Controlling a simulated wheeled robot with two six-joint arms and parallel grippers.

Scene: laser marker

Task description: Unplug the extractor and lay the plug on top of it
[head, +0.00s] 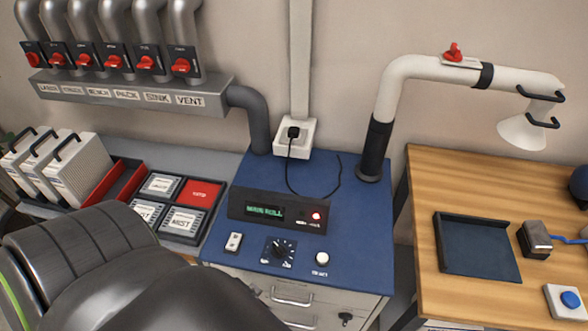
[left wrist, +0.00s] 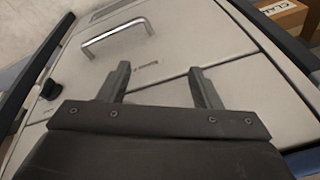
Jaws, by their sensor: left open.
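The black plug (head: 293,133) sits in the white wall socket (head: 296,146) at the back of the blue-topped cabinet. Its dark cord (head: 289,172) hangs down onto the blue top. The extractor appears to be the blue-topped unit (head: 365,215) with a "MAIN ROLL" display panel (head: 278,211), a dial and a red light. My left gripper (left wrist: 158,80) is open and empty in the left wrist view, in front of light drawer fronts. In the head view my dark left arm covers the lower left, and its fingers are hidden. My right gripper is not in view.
A drawer handle (left wrist: 114,36) is near my left fingers. Grey ducts with red valves (head: 145,62) line the wall at left. A white extraction arm (head: 420,68) rises right, beside a wooden bench (head: 430,185) with a dark tray (head: 475,255).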

